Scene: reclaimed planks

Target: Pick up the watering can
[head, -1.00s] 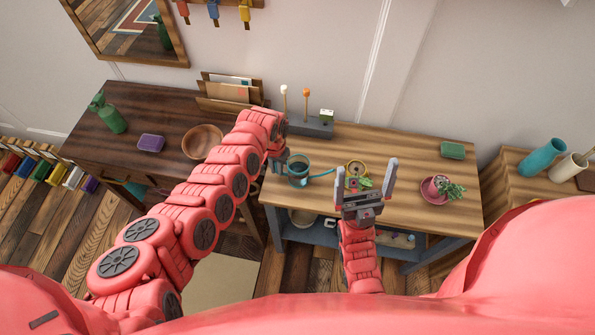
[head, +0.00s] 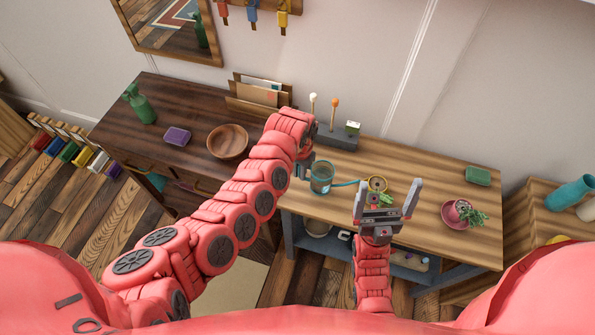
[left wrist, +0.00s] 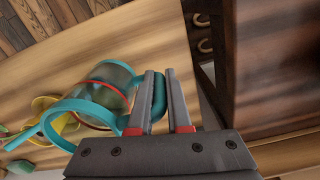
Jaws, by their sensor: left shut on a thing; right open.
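The watering can (head: 321,180) has a grey body with teal trim and a thin teal spout reaching right. It is at the left end of the light wooden table (head: 425,180). My left gripper (head: 306,168) is at its left side. In the left wrist view the can (left wrist: 108,92) shows a red band, and my left gripper (left wrist: 161,78) is shut on its teal side handle. I cannot tell whether its base touches the table. My right gripper (head: 388,192) is open and empty, over the table's front part.
A yellow ring-shaped thing (head: 377,184) is by the spout end. A dark grey holder (head: 338,140) stands behind the can. A dark desk with a wooden bowl (head: 227,141) adjoins left.

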